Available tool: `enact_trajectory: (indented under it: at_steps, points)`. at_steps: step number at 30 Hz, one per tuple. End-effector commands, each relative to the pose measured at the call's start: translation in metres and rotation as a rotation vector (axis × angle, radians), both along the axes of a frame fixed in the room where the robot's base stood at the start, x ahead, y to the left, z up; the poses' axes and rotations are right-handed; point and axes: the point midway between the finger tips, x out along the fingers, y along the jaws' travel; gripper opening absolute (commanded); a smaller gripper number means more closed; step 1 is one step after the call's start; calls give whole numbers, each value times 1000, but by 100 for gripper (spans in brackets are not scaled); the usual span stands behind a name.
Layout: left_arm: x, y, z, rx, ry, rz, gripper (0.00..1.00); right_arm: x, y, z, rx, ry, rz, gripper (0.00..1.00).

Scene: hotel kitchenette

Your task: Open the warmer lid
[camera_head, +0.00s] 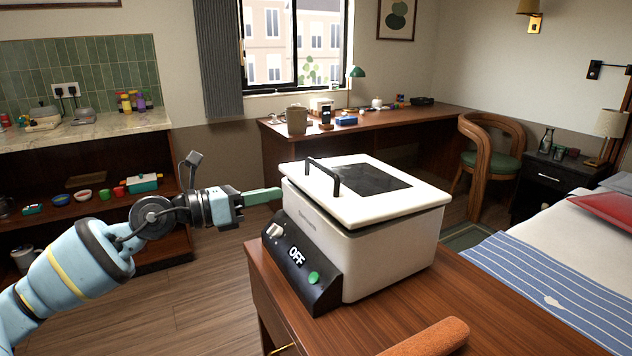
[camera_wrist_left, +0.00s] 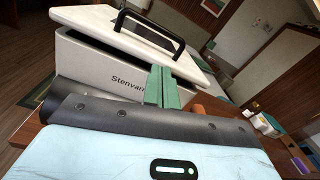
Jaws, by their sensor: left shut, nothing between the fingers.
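The warmer (camera_head: 390,262) is a white box on a wooden counter, with a black front panel reading OFF and a green button. Its white lid (camera_head: 410,204) has a dark window and a black bar handle (camera_head: 322,172). The lid lies over the box; a dark gap shows under its edge in the left wrist view (camera_wrist_left: 100,40). My left gripper (camera_head: 278,194) is shut and empty, its green fingers pointing at the lid's left edge. In the left wrist view the fingers (camera_wrist_left: 161,85) overlap the lid edge; contact is unclear. My right gripper is not in view.
The wooden counter (camera_head: 470,310) carries the warmer, with an orange-brown rounded object (camera_head: 430,338) at its near edge. A shelf unit (camera_head: 100,215) stands left, a desk (camera_head: 400,125) behind, a bed (camera_head: 560,260) right. Open floor (camera_head: 200,290) lies left of the counter.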

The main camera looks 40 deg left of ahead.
Motion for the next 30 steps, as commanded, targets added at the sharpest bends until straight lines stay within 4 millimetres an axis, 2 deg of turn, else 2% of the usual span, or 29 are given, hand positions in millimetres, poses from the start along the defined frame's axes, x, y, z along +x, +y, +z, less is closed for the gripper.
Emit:
enact_trajectory:
  at_steps: [1,3,7,17,30]
  points:
    - [3,3,16,97,-40,7,0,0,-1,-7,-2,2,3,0]
    - [4,6,33,189,-76,19,0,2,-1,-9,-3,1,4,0]
    - [4,10,49,264,-104,33,0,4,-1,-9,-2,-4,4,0]
    - [9,7,50,265,-107,32,0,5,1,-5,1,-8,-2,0]
    - [37,-3,50,259,-108,36,0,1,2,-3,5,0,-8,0]
